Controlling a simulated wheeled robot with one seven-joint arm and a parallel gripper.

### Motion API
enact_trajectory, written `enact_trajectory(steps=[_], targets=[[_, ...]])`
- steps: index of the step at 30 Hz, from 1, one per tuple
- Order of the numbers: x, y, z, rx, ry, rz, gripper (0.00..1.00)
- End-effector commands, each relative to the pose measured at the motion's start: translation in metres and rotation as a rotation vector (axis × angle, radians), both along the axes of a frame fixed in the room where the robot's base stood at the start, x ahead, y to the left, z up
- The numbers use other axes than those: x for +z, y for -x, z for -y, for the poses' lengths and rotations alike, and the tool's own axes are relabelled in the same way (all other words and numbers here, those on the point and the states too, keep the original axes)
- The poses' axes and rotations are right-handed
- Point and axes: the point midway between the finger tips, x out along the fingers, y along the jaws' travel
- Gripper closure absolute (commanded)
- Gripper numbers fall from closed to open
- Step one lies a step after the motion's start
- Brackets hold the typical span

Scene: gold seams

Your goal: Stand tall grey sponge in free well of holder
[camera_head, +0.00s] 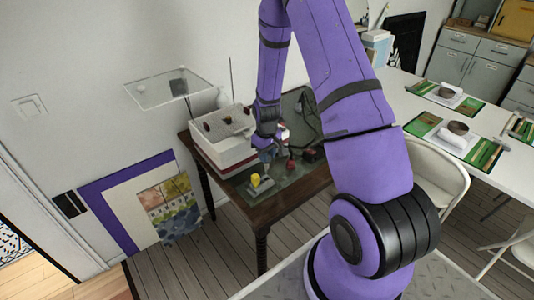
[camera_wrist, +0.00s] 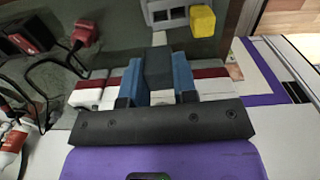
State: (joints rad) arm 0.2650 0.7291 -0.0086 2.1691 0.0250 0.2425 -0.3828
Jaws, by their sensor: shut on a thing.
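My gripper (camera_wrist: 158,82) has blue fingers shut on the dark grey sponge (camera_wrist: 158,66), which stands between them in the wrist view. In the head view my gripper (camera_head: 267,150) is above the dark table, and the sponge is too small to make out clearly. The light grey holder (camera_wrist: 164,20) is at the top of the wrist view, ahead of the fingertips and apart from the sponge. It shows dark square openings. A yellow block (camera_wrist: 202,20) is at its right end; it also shows in the head view (camera_head: 256,180). The holder's lower part is hard to make out.
Red-and-black items (camera_head: 310,155) and a dark cable (camera_wrist: 40,65) lie nearby. The table's front edge (camera_head: 285,205) is close to the holder.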

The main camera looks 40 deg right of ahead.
Motion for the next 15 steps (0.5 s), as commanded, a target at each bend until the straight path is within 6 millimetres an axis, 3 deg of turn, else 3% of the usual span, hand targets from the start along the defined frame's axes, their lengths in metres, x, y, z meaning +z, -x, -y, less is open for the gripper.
enact_trajectory(steps=[15], targets=[[-0.040, 0.000, 0.000, 0.000, -0.001, -0.001, 0.95]])
